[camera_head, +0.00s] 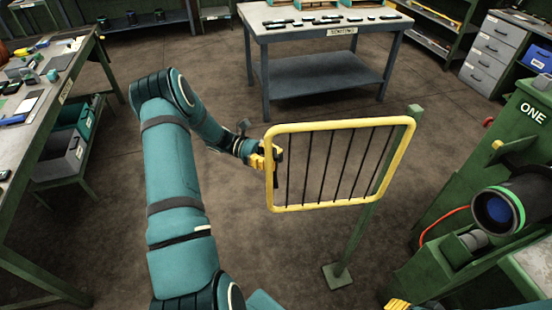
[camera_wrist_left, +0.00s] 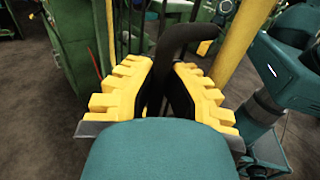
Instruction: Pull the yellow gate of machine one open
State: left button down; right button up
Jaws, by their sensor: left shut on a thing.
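The yellow gate (camera_head: 340,124) is a rounded frame with several thin black bars. It hangs from a green post (camera_head: 358,230) at its right side and stretches left from it, away from machine one (camera_head: 518,130). My left gripper (camera_head: 266,157) is at the gate's free left edge. In the left wrist view its yellow fingers (camera_wrist_left: 167,88) are shut on the dark curved gate handle (camera_wrist_left: 178,40), and a yellow bar of the gate (camera_wrist_left: 243,35) rises behind on the right. Only a yellow piece of my right gripper (camera_head: 398,304) shows at the bottom edge; its fingertips are hidden.
A table with several dark parts (camera_head: 262,22) stands behind the gate. A green workbench with grey and green bins (camera_head: 62,158) is at the left. Drawers (camera_head: 492,48) stand at the back right. The floor (camera_head: 305,245) around the post's foot is clear.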

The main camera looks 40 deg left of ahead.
pick_arm(q)
jog(key=shift+s+a, duration=0.1)
jog(key=shift+a, duration=0.15)
jog(key=c, duration=1)
grip_release()
jog(key=shift+s+a, duration=0.1)
jog(key=v, duration=1.2)
